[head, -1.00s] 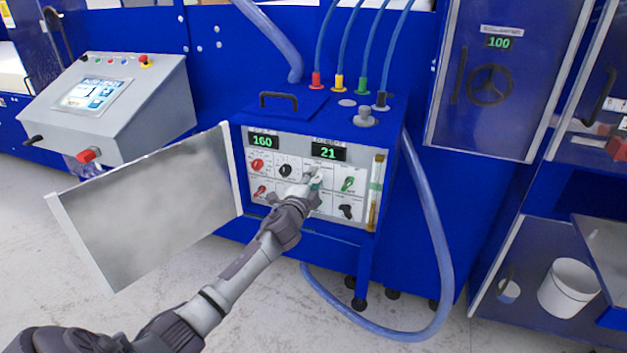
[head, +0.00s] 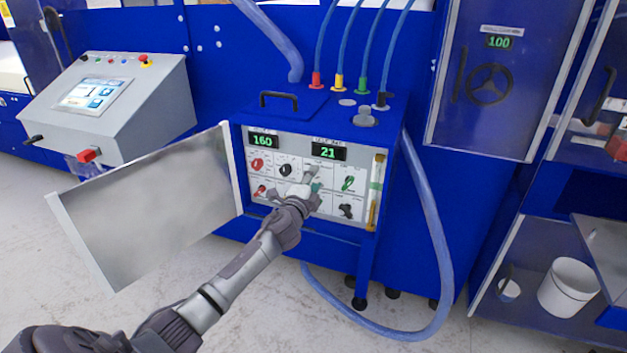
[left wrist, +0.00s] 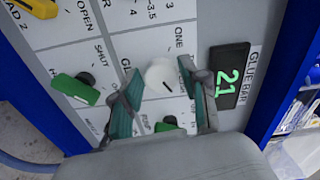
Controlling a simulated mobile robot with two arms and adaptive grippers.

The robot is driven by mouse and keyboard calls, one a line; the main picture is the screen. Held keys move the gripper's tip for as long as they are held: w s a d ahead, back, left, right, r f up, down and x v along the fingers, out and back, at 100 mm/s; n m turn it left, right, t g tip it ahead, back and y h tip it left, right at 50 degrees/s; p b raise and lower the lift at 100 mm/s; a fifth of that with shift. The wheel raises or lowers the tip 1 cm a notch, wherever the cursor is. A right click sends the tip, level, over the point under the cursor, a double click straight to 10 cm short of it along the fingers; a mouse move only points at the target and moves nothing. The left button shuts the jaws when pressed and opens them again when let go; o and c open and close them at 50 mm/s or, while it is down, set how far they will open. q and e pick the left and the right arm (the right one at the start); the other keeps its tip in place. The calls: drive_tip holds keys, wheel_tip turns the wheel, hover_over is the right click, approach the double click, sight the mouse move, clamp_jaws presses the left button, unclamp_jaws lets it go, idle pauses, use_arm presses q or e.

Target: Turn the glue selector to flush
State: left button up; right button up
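The glue selector, taken to be the white round knob (left wrist: 163,76) with a dark pointer mark, shows in the left wrist view on the white control panel (head: 274,207). A label starting "GLU" is partly visible beside it. My left gripper (head: 314,180) is at the panel in the head view and largely hides the knob there. In the left wrist view its teal-padded fingers (left wrist: 158,80) stand apart on either side of the knob. A gap shows at the left finger; contact at the right finger is unclear. My right gripper is in neither view.
Green handles (left wrist: 78,89), red knobs (head: 257,165) and a black knob (head: 285,170) sit close by. The glue display (left wrist: 229,77) reads 21. The open metal door (head: 150,205) stands left of the cabinet, and a blue hose (head: 432,220) loops at right.

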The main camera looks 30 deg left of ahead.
use_arm(q)
drive_tip(key=shift+o, duration=0.7)
drive_tip(key=v, duration=1.2)
